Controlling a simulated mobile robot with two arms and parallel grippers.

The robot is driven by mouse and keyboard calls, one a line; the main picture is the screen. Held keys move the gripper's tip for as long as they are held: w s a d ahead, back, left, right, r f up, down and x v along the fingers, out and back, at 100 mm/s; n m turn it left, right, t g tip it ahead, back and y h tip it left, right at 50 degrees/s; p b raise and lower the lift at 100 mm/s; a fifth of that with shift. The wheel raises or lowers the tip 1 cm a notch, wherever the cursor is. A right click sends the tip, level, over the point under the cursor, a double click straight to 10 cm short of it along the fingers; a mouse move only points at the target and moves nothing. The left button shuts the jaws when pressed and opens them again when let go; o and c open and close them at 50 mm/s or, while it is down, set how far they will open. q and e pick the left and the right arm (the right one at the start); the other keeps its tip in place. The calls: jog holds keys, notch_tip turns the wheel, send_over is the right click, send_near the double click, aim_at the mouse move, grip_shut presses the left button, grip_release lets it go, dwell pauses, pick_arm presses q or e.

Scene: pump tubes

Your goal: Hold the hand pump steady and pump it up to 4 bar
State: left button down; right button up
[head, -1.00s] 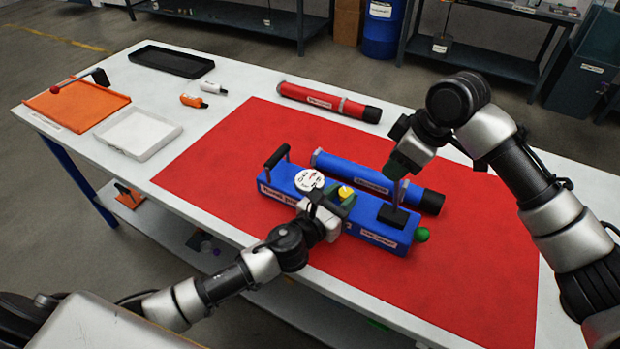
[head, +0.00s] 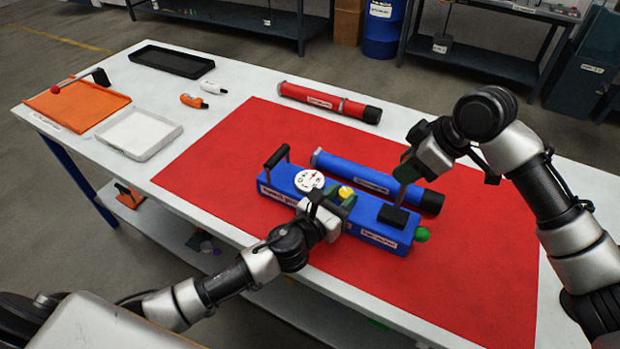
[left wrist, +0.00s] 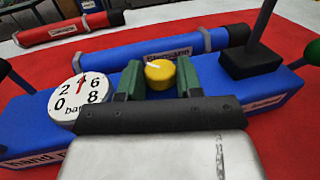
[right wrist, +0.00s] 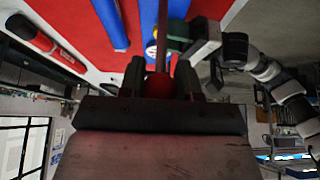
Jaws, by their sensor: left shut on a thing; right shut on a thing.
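The blue hand pump (head: 283,199) lies on the red mat, with a white round gauge (head: 309,181), a yellow knob (head: 346,192) and an upright lever (head: 400,196) on a black base. The left wrist view shows the gauge (left wrist: 80,100) with a red needle close to the 4; I cannot read it exactly. My left gripper (head: 340,203) is shut on the pump at the yellow knob (left wrist: 160,73), one finger on each side. What its fingertips touch is partly hidden. My right gripper (head: 405,172) is shut on the lever's upper part. The rod (right wrist: 161,40) shows between its fingers.
A blue tube (head: 365,177) lies just behind the pump. A red tube (head: 325,101) lies at the back. An orange tray (head: 75,112), a white tray (head: 138,134) and a black tray (head: 172,62) are at the left. The mat's front right (head: 470,290) is clear.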

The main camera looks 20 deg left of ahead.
jog(key=shift+f, duration=0.1)
jog(key=shift+a, duration=0.15)
jog(key=shift+w+a+h, duration=0.15)
jog(key=shift+a+h, duration=0.6)
jog(key=shift+h, duration=0.15)
pick_arm(q)
jog(key=shift+w, duration=0.1)
pick_arm(e)
jog(key=shift+w+a, duration=0.1)
jog(key=shift+a, duration=0.15)
jog(key=o, duration=1.2)
jog(key=shift+v, duration=3.55)
